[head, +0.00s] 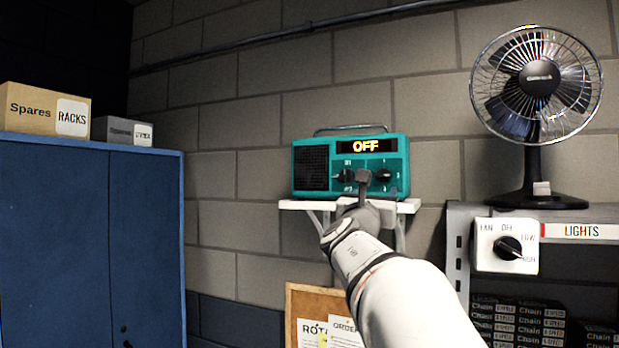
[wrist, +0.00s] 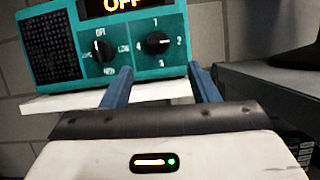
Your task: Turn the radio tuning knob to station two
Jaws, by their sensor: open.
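The teal radio (head: 312,143) stands on a white wall shelf, its display reading OFF. It also shows in the wrist view (wrist: 120,30). The tuning knob (wrist: 158,43) is the black right-hand knob, with numbers around it; its pointer is too small to read surely. It shows in the head view (head: 384,176). The left knob (wrist: 103,51) has a white mark near its OFF label. My gripper (wrist: 159,69) is open and empty. Its fingers are apart, in front of and slightly below the tuning knob, apparently not touching it. In the head view my gripper (head: 364,176) partly covers the radio's front.
The white shelf (head: 408,206) juts out under the radio. A blue cabinet (head: 85,240) with boxes stands left. A corkboard (head: 293,300) hangs below the shelf.

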